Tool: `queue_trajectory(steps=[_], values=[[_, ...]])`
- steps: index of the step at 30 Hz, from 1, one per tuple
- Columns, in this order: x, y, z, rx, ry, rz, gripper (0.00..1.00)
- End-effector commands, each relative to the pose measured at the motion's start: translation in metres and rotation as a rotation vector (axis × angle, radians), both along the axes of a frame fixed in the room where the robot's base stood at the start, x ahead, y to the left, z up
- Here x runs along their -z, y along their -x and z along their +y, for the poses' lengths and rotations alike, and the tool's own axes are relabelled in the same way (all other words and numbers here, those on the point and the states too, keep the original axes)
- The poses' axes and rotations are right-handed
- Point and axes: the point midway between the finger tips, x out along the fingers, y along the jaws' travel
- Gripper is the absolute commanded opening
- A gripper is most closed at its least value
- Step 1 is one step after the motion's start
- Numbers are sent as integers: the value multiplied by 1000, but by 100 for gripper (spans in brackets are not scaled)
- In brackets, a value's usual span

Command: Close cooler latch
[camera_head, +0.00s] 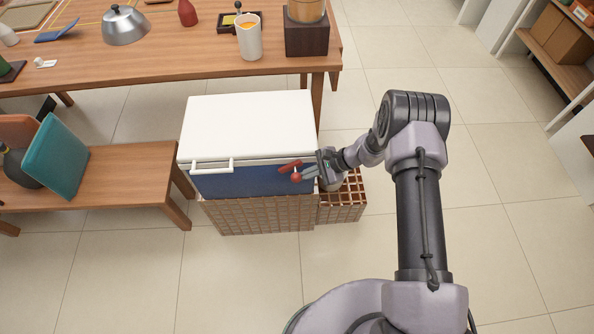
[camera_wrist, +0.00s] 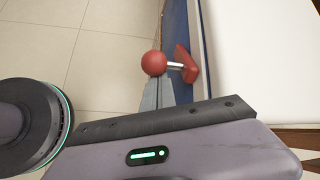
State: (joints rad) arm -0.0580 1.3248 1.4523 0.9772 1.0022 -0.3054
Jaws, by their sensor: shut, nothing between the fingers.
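The cooler has a white lid (camera_head: 250,125) and a blue body (camera_head: 240,181). The lid rests down on the body in the head view. The red latch (camera_head: 290,166) is on the right part of the cooler's front. A red ball knob (camera_head: 296,177) stands out from it, joined by a short pale rod in the wrist view (camera_wrist: 154,63). My gripper (camera_head: 306,174) is shut and empty, its fingertips right at the knob. In the wrist view the fingers (camera_wrist: 165,93) reach up to the ball's underside; I cannot tell whether they touch. Whether the latch is fastened is unclear.
The cooler stands on a brick-patterned base (camera_head: 255,215) with a grid-topped part (camera_head: 342,207) to its right. A wooden bench (camera_head: 120,172) is at left. A wooden table (camera_head: 180,55) with a mug and other items stands behind. The tiled floor in front is clear.

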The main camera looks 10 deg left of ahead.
Motion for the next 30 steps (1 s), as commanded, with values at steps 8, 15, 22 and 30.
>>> queue_trajectory(steps=[8,15,22,30], values=[[-24,2,7,-5,252,-65,0],[-35,4,17,-3,447,-112,0],[-41,7,28,-2,442,-108,0],[-47,9,39,-1,441,-108,0]])
